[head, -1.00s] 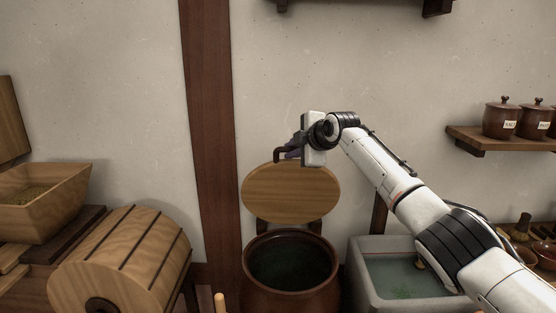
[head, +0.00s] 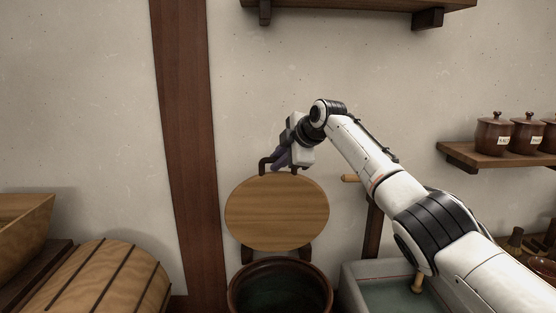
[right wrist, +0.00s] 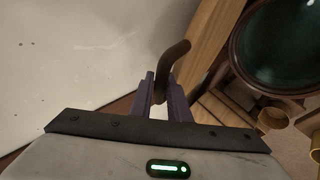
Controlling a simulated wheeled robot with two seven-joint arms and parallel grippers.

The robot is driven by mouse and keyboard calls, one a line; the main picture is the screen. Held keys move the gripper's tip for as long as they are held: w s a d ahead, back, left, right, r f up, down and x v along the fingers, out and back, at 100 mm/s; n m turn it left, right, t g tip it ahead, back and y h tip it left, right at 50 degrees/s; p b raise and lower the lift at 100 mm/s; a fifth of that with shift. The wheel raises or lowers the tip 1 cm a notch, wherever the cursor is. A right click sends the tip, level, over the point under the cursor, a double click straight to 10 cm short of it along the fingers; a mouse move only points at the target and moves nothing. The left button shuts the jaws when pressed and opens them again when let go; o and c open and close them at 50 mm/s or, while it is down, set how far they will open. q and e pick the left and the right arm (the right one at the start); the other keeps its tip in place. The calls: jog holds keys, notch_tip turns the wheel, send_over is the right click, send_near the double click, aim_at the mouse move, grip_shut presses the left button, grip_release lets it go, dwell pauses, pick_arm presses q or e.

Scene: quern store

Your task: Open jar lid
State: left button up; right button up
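The jar lid (head: 277,215) is a round wooden disc standing nearly upright on hinges behind the jar. The dark jar (head: 235,293) stands open below it, with a dark greenish inside; it also shows in the right wrist view (right wrist: 240,55). A dark bent handle (head: 263,165) is on the lid's top edge. My right gripper (head: 279,160) is at this handle. In the right wrist view, the handle (right wrist: 174,58) passes between the purple fingers (right wrist: 163,85), which close against it. My left gripper is not in view.
A stone basin (head: 355,278) with water stands right of the jar. A wooden slatted drum (head: 95,280) is at the lower left. A wall shelf (head: 490,160) with lidded jars is at the right. A dark post (head: 185,130) runs up the wall behind.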

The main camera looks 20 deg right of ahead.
jog(key=shift+o, duration=1)
jog(key=shift+s+f, duration=0.15)
jog(key=shift+f, duration=0.25)
jog(key=b+v, duration=0.3)
jog(key=v, duration=0.8)
jog(key=shift+w+r, duration=0.3)
jog(key=shift+r, duration=0.1)
